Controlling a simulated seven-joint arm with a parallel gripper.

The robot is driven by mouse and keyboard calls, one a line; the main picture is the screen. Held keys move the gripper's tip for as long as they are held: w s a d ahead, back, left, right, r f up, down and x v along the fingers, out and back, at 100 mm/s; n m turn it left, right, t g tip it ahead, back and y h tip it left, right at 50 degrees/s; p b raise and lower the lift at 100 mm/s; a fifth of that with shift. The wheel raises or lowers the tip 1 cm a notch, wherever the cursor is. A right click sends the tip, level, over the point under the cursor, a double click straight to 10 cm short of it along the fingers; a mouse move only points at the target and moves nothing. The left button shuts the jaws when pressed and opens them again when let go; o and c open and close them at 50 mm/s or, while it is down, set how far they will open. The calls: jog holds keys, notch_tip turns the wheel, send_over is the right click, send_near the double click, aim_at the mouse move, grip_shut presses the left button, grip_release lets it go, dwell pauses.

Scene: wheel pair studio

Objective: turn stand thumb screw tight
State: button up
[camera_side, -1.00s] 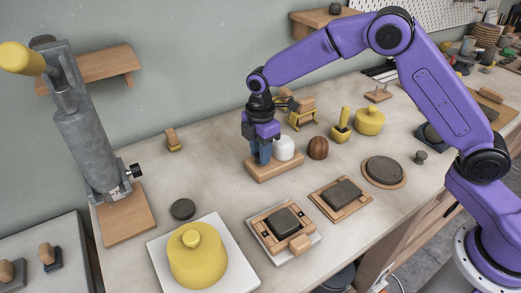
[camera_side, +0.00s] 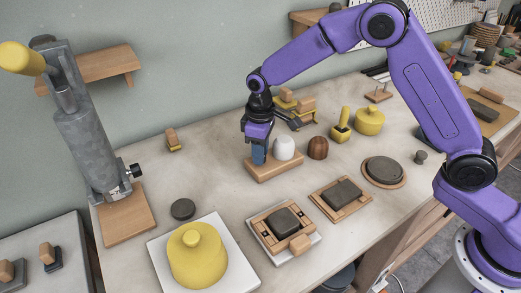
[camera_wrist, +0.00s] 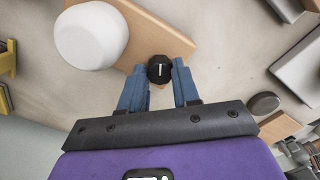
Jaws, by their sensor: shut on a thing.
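My gripper (camera_side: 258,157) points down over the left end of a wooden stand (camera_side: 287,172) that bears a white rounded piece (camera_side: 284,147). In the wrist view, the two blue fingers of my gripper (camera_wrist: 159,74) are closed on a round black thumb screw (camera_wrist: 160,67) with a white line on its top. The line runs nearly up and down in that picture. The wooden stand (camera_wrist: 152,38) and the white piece (camera_wrist: 91,36) show beyond the fingers. In the side view the fingers hide the screw.
A brown rounded piece (camera_side: 318,148) stands just right of the stand. Yellow-and-wood tools (camera_side: 300,105) lie close behind. A grey lever press (camera_side: 92,145) stands at the left, with a black knob (camera_side: 135,170). The bench between press and stand is mostly clear.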

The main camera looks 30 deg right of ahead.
jog(key=m, duration=0.3)
jog(key=shift+r+m, duration=0.1)
jog(key=shift+m, duration=2.2)
jog(key=o, duration=1.1)
jog(key=shift+c, duration=0.2)
notch_tip(320, 180, up, 17)
jog(key=shift+r, duration=0.2)
